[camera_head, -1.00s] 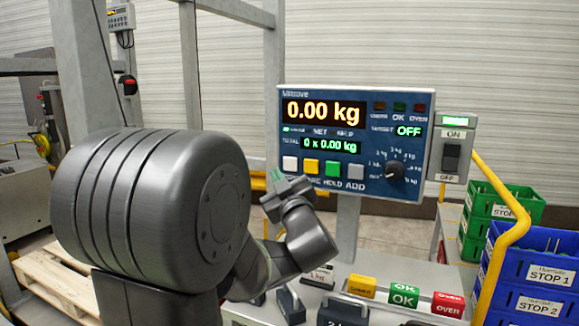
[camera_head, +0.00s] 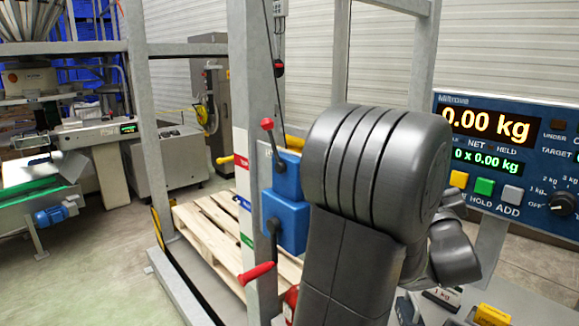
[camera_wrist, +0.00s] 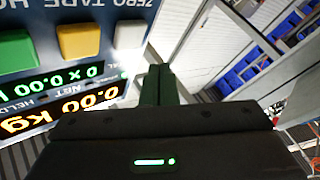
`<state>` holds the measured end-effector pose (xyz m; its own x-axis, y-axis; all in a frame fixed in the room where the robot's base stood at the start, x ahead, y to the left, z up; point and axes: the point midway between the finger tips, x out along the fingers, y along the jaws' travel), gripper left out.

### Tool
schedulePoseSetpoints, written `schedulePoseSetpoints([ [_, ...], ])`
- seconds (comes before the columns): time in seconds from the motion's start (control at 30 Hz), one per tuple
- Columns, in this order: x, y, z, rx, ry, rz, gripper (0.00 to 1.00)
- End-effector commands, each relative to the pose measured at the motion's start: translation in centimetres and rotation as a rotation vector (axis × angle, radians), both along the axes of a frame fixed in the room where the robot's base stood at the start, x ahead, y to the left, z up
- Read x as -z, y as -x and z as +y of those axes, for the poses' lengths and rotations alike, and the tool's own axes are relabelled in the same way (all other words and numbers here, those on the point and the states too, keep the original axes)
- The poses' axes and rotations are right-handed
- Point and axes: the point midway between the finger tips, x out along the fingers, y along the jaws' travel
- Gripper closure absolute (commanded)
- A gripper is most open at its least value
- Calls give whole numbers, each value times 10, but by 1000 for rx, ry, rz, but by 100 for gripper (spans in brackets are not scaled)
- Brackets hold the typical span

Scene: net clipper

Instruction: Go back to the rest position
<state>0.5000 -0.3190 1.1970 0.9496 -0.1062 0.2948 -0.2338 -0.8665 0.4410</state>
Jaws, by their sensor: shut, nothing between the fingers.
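My gripper (camera_wrist: 161,84) shows in the wrist view with its two dark green fingers together and nothing between them. It is close to the blue scale panel (camera_wrist: 90,20), which appears upside down there; I cannot tell whether they touch. In the head view my dark grey arm stands in front of the left edge of the panel (camera_head: 515,140) and hides the gripper. The panel reads 0.00 kg and 0 x 0.00 kg. Its yellow, green and grey buttons show in the head view.
A grey steel frame post (camera_head: 256,90) stands left of my arm, with blue boxes and red-knobbed levers (camera_head: 286,180). A wooden pallet (camera_head: 225,235) lies behind it. A conveyor (camera_head: 40,190) stands at far left. Open floor (camera_head: 100,260) lies between conveyor and frame.

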Motion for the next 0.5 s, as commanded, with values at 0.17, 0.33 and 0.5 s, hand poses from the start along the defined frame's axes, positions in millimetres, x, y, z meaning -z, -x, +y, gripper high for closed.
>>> schedulePoseSetpoints([
  [0.17, 2, 18, 21, -1, 2, -1, 100],
  [0.33, 1, 30, 35, -1, 3, -2, 100],
  [0.5, 1, 37, 44, 0, 1, -1, 100],
])
